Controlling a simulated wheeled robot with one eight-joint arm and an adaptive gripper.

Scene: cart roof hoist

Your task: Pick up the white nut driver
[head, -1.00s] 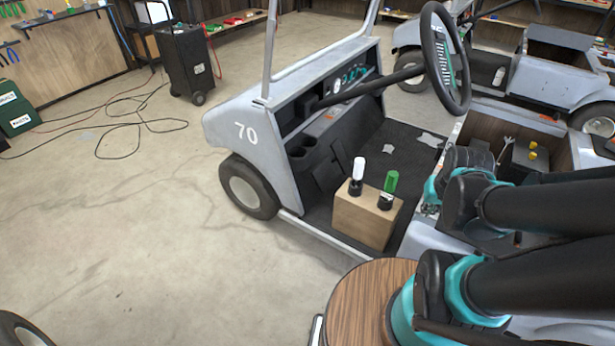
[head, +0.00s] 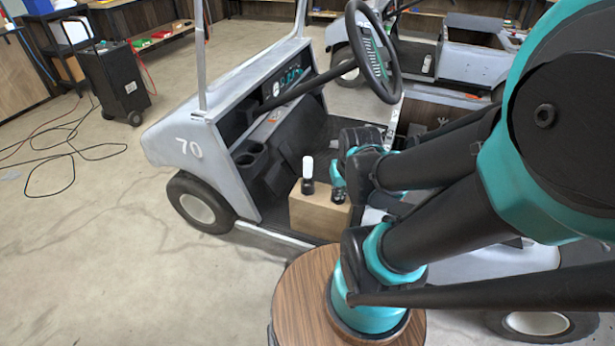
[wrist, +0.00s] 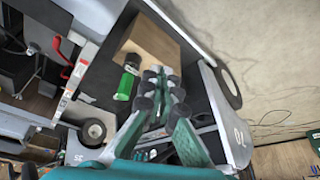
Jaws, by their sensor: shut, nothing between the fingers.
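The white nut driver (head: 308,168) stands upright in a black base on a wooden block (head: 316,214) on the cart's floor. The wrist view shows the block (wrist: 152,42) and a green-handled driver (wrist: 126,86); the white one cannot be made out there and may be behind my fingers. My gripper (wrist: 160,82) is shut and empty, its fingertips together in front of the block beside the green handle. In the head view my arm covers most of the green driver and the gripper is hard to make out.
The grey cart (head: 188,147) marked 70 has a steering wheel (head: 372,52) above the block to the right. A round wooden top (head: 302,292) lies in front. A black wheeled unit (head: 115,82) with cables stands back left.

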